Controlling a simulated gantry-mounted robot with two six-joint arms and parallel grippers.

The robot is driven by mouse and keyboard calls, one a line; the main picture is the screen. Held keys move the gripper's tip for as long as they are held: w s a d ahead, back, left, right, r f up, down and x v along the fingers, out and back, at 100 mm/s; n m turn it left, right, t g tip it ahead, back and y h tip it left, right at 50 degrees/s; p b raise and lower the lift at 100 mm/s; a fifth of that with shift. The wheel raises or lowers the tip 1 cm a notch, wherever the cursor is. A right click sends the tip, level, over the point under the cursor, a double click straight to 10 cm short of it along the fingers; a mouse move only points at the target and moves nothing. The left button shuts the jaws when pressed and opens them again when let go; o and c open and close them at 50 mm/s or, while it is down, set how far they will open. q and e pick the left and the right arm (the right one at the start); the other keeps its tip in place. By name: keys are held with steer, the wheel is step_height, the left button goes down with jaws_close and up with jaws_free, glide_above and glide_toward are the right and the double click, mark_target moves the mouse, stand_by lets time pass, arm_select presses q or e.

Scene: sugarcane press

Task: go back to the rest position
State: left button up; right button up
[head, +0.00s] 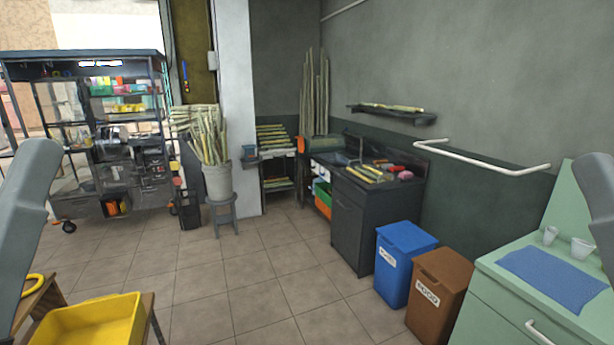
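Only parts of my two arms show in the head view, one at the left edge and one at the right edge. Neither gripper is in the picture, so I cannot see whether they hold anything. Sugarcane stalks (208,138) stand in a grey bucket (218,184) on a small stool in the middle distance. Tall canes (314,92) lean in the far corner. More cane pieces lie on the dark counter (352,222) and on a wall shelf (392,115).
A yellow bin (92,322) sits on a wooden table at front left. A blue bin (402,268) and a brown bin (437,290) stand at right, beside a green cabinet (510,300) with a blue mat (550,277) and cups. The tiled floor (260,285) between is clear.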

arm_select(q)
step_height(320, 180, up, 37)
steer(key=w+p, duration=0.1)
steer(key=p, duration=3.7)
steer(key=shift+g+h, duration=0.3)
steer(key=shift+w+d+r, duration=0.1)
